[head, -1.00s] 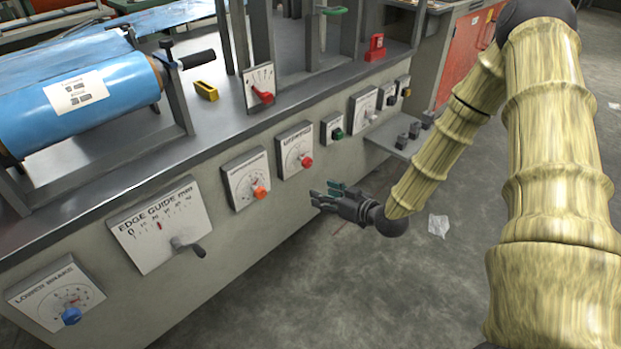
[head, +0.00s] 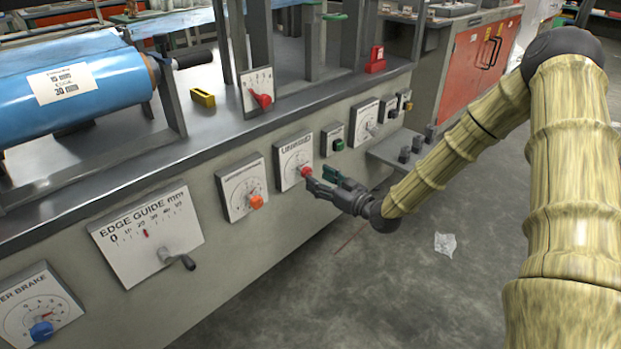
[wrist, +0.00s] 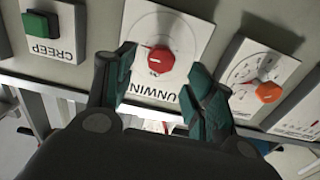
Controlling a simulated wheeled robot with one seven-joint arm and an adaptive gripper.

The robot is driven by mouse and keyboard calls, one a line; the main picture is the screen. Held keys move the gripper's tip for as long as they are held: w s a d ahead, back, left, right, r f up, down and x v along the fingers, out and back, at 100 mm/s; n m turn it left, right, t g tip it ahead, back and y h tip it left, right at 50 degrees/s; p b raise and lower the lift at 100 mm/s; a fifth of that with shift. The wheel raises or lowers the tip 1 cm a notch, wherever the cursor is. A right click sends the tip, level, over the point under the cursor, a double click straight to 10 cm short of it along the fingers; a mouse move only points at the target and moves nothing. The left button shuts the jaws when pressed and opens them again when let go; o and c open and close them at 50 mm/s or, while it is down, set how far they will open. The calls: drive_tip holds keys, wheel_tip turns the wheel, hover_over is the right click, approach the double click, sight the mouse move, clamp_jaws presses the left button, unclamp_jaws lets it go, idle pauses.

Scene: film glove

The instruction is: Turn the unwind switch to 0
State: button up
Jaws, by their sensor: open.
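The unwind switch is a red knob (head: 306,171) on a white dial plate (head: 290,153) on the machine's front. In the wrist view the red knob (wrist: 161,54) shows between my fingertips, on its plate lettered "UNWIN" (wrist: 181,84), which appears upside down. My gripper (head: 320,182) is open and close in front of the plate, at the knob's lower right in the head view. In the wrist view my gripper (wrist: 162,62) has one finger on each side of the knob. I cannot tell whether either finger touches it. The dial's numbers are too small to read.
An orange knob (head: 256,202) sits to the left, and a green CREEP button (wrist: 40,32) is on the other side. The edge guide lever (head: 178,260) sticks out at lower left. A shelf with dark buttons (head: 405,152) juts out at right.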

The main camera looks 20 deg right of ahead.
sight(309, 173)
drive_tip(key=shift+b+x, duration=0.6)
drive_tip(key=shift+x, duration=1.65)
drive_tip(key=shift+c, duration=0.3)
drive_tip(key=c, duration=0.9)
